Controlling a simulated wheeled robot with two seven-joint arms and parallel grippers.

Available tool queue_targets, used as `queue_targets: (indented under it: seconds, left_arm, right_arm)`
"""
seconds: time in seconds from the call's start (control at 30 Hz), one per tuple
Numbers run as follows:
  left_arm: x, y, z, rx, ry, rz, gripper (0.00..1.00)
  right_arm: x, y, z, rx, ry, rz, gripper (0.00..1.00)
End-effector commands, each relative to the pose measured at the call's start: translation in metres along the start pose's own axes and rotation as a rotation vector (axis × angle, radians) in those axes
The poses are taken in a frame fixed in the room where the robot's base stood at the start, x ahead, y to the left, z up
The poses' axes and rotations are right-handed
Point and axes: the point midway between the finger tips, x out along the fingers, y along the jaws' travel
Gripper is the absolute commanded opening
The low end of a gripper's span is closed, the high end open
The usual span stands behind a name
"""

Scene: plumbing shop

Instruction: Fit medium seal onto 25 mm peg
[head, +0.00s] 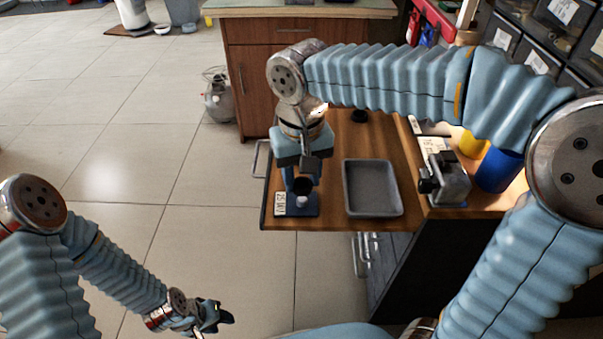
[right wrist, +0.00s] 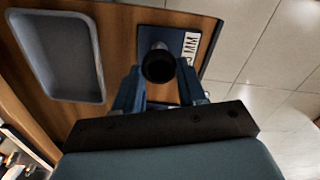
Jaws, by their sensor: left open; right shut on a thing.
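The 25 mm peg's blue base plate (head: 311,211) lies on the wooden bench near its left front corner, with a white label (head: 280,203) reading 25 and MM. A pale peg top (head: 302,199) shows just below a black seal (head: 302,185). My right gripper (head: 302,180) points down over the plate, shut on the seal. In the right wrist view the black seal (right wrist: 158,66) sits between the fingertips, in front of the peg; whether it touches the peg I cannot tell. My left gripper (head: 215,318) is open and empty, low over the floor, away from the bench.
An empty grey tray (head: 372,160) is right of the plate; it also shows in the right wrist view (right wrist: 62,55). A grey metal device (head: 447,180), a blue cylinder (head: 498,170) and a yellow one (head: 470,145) stand further right. Open floor lies left of the bench.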

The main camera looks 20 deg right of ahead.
Motion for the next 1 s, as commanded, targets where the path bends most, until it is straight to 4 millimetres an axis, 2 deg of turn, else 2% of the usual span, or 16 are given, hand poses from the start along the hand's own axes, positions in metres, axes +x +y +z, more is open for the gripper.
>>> queue_targets:
  seconds: [0.73, 0.77, 0.8, 1.0]
  left_arm:
    - [-0.002, 0.0007, 0.0, 0.0, 0.0, 0.0, 0.43]
    - [-0.0022, 0.0008, 0.0, 0.0, 0.0, 0.0, 0.43]
    - [-0.0022, 0.0008, 0.0, 0.0, 0.0, 0.0, 0.43]
    - [-0.0022, 0.0008, -0.0001, 0.0, 0.0, 0.0, 0.43]
  right_arm:
    - [0.0006, 0.0, 0.0, 0.0, 0.0, 0.0, 0.12]
    - [0.0004, 0.0, 0.0, 0.0, 0.0, 0.0, 0.45]
    - [0.0004, 0.0, 0.0, 0.0, 0.0, 0.0, 0.51]
    - [0.0003, 0.0, 0.0, 0.0, 0.0, 0.0, 0.51]
